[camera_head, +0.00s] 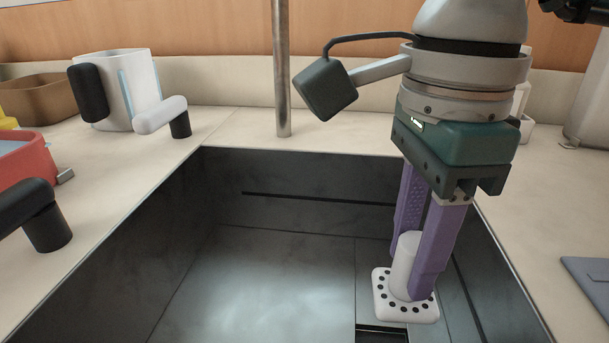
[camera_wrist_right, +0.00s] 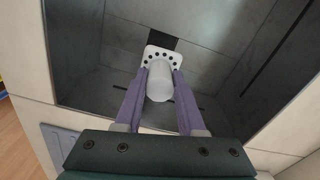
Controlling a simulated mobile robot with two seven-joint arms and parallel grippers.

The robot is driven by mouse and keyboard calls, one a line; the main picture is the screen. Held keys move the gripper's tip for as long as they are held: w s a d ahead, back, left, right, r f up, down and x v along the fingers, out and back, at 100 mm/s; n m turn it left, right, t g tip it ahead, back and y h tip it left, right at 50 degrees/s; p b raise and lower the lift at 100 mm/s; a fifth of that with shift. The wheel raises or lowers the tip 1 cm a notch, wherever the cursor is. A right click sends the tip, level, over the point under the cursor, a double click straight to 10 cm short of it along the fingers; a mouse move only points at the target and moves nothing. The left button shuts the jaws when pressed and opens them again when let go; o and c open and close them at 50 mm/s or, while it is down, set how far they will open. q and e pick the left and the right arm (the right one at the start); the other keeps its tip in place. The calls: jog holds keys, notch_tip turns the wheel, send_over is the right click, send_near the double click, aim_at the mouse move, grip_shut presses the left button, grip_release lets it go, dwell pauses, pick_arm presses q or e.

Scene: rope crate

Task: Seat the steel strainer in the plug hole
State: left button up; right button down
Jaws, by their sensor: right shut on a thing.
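The strainer (camera_head: 405,311) has a white square plate with rounded corners, black holes and an upright pale cylindrical knob. It also shows in the right wrist view (camera_wrist_right: 160,84). My right gripper (camera_head: 409,268), with purple fingers, is shut on the knob and holds the strainer over the right part of the dark sink. A dark opening in the sink floor, apparently the plug hole (camera_head: 381,329), shows partly below the plate, and in the right wrist view (camera_wrist_right: 165,42) just beyond the plate's edge. The plate appears to be above the floor; the exact gap is unclear. My left gripper is out of view.
Dark sink walls (camera_head: 290,190) surround the strainer, with the right wall close to my right gripper. A steel post (camera_head: 282,70) stands behind the sink. A white jug (camera_head: 128,85), brown basket (camera_head: 40,98) and red tub (camera_head: 25,168) stand on the left counter.

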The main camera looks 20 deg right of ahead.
aim_at(398, 295)
jog(key=shift+w+f, duration=0.15)
jog(key=shift+f, duration=0.15)
jog(key=shift+a, duration=0.1)
jog(key=shift+b, duration=0.3)
notch_tip(398, 295, down, 5)
jog(key=b, duration=0.4)
jog(key=shift+b, duration=0.4)
jog(key=shift+f, duration=0.1)
